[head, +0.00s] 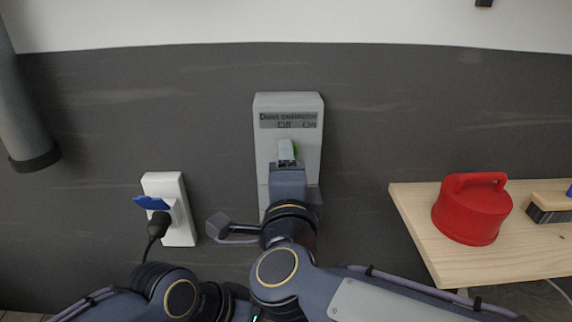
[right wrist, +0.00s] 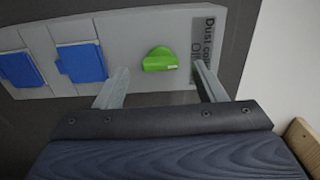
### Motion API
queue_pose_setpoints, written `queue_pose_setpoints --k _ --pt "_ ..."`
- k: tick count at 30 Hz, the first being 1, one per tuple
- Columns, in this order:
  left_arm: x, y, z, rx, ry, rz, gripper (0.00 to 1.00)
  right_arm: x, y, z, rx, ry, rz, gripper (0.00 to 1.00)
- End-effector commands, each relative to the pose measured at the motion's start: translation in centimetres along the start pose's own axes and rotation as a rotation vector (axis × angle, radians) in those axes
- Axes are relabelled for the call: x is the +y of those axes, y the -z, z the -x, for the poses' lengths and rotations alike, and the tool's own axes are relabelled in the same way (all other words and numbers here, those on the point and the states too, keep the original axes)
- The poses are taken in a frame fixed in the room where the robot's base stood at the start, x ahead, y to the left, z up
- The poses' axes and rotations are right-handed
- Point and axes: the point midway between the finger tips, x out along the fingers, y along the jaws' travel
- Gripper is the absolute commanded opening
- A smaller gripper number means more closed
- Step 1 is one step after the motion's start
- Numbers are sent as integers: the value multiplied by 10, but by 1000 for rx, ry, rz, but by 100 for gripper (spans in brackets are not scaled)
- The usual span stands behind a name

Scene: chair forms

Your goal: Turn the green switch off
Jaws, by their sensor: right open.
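The green switch (right wrist: 160,60) is a rounded green knob on a light grey box (head: 264,102) labelled "Dust collector", with Off and On marked. In the head view only a sliver of the green switch (head: 296,148) shows beside my right gripper (head: 287,152), which hides the rest. In the right wrist view my right gripper (right wrist: 159,73) is open, one finger on each side of the knob. Gaps show between knob and fingers there; I cannot tell whether the tips reach its depth. My left arm shows at the bottom left of the head view, but its gripper does not.
Two blue socket covers (right wrist: 81,62) (right wrist: 22,70) sit on the same box. A white outlet (head: 180,225) with a black plug (head: 158,222) is left of it. A wooden shelf (head: 415,205) at right holds a red lidded container (head: 470,212) and a brush (head: 550,207).

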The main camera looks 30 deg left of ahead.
Motion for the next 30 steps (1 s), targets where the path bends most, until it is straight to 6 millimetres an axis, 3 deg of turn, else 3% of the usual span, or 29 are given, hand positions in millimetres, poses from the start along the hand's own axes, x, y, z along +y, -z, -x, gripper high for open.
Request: queue_pose_setpoints --k 3,9,25,28,30 --pt "-2 -3 -5 0 0 0 0 1 0 21 -1 2 1 64" --pt "-4 -4 -8 0 0 0 0 1 0 40 0 0 1 64" --pt "-3 -4 -7 0 0 0 0 0 1 41 1 0 1 64" --pt "-3 -4 -7 0 0 0 0 -4 14 39 -7 9 18 64" --pt "-3 -4 -7 0 0 0 0 -12 37 37 -28 25 56 64"
